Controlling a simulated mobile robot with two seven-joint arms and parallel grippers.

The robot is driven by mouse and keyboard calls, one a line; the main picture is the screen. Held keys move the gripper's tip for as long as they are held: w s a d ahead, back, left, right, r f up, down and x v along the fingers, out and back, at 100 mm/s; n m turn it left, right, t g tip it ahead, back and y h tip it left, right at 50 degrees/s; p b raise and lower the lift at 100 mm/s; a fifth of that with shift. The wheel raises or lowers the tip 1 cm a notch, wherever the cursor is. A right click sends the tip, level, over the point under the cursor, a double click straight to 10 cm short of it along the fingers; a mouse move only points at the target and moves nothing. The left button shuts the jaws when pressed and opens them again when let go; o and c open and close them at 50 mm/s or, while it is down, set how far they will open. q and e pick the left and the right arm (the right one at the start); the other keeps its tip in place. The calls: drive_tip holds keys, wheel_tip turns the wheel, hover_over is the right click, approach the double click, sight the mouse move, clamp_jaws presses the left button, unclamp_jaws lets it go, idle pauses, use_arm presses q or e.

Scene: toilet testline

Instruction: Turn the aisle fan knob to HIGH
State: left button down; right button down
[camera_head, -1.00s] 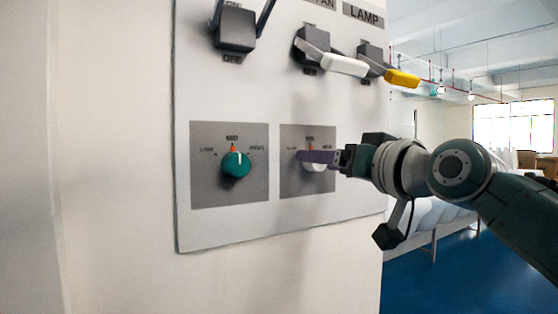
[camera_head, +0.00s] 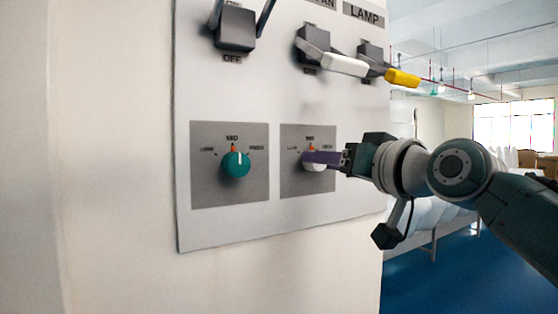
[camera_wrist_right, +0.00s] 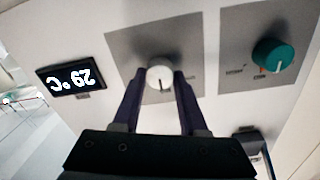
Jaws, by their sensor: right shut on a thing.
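Two knobs sit on grey plates on the wall panel (camera_head: 230,225). The white knob (camera_head: 312,167) is on the right plate, and the teal knob (camera_head: 236,165) is on the left plate. My right gripper (camera_head: 308,158) is shut on the white knob, its purple fingers covering part of it. In the right wrist view the white knob (camera_wrist_right: 159,77) sits between the two fingertips, its dark pointer line toward the gripper. The teal knob (camera_wrist_right: 272,54) stands apart to the right there. Which knob is the aisle fan's cannot be read. My left gripper is not in view.
Above the knobs are switches with a white handle (camera_head: 344,65) and a yellow handle (camera_head: 402,78), plus a dark lever switch (camera_head: 236,28). A 29°C display (camera_wrist_right: 75,79) is left in the wrist view. Open room lies right of the panel.

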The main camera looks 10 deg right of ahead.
drive_tip(key=shift+m, duration=0.3)
drive_tip(key=m+p, duration=0.3)
drive_tip(key=m, duration=0.7)
drive_tip(key=shift+d+m+g+p, duration=0.1)
drive_tip(key=shift+m+g+p, duration=0.2)
drive_tip(key=shift+m+p, duration=0.1)
drive_tip(key=shift+c, duration=2.2)
unclamp_jaws()
